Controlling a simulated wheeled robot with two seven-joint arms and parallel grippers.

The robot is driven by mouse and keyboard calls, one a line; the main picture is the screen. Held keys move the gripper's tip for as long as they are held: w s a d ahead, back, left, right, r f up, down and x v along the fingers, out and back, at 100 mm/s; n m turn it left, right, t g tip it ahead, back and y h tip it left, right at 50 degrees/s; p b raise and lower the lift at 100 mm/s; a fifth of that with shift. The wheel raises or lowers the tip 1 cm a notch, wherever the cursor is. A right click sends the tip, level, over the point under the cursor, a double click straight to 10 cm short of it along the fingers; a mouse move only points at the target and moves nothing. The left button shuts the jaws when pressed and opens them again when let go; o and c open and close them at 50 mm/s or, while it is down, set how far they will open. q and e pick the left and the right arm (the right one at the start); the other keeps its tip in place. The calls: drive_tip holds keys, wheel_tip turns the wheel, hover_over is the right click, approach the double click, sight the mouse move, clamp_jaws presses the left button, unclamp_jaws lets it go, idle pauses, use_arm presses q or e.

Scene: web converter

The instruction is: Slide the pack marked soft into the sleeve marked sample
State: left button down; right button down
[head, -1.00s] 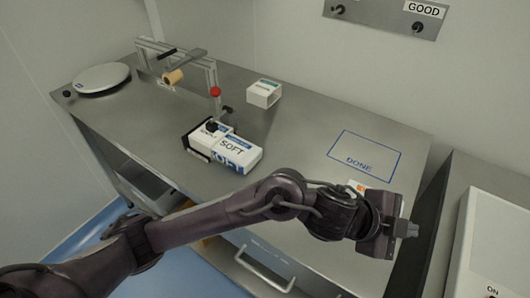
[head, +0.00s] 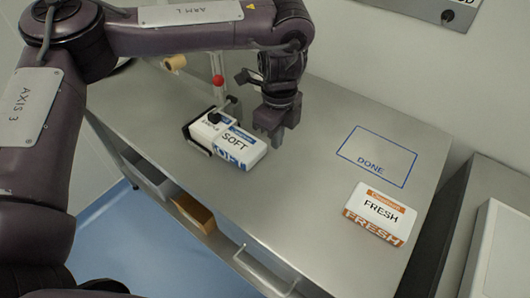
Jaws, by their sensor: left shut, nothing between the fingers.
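The pack marked soft (head: 243,149), white with blue lettering, lies flat on the steel bench. Its left end is inside or against the white sleeve (head: 209,128), whose partly hidden lettering seems to read sample; the depth of overlap is hard to tell. The sleeve sits against a black stop (head: 191,140) at its left end. My left gripper (head: 276,138) points down just right of and behind the soft pack's right end, shut and empty. I cannot tell whether it touches the pack. My right gripper is not in view.
A pack marked fresh (head: 380,213), white and orange, lies at the front right of the bench. Behind it is a blue outline marked done (head: 349,158), empty. A red-knobbed post (head: 217,80) stands behind the sleeve. Bench between soft and fresh packs is clear.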

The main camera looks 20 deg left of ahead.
sight(263, 165)
use_arm(q)
wheel_tip(263, 165, down, 10)
drive_tip(key=shift+s+r+b, duration=0.1)
drive_tip(key=shift+s+b, duration=0.05)
drive_tip(key=shift+b, duration=0.15)
drive_tip(key=a, duration=0.1)
drive_tip(key=w+a+p, duration=0.1)
drive_tip(key=a, duration=0.1)
drive_tip(key=shift+r, duration=0.1)
drive_tip(key=shift+w+a, duration=0.25)
drive_tip(key=shift+a, duration=0.1)
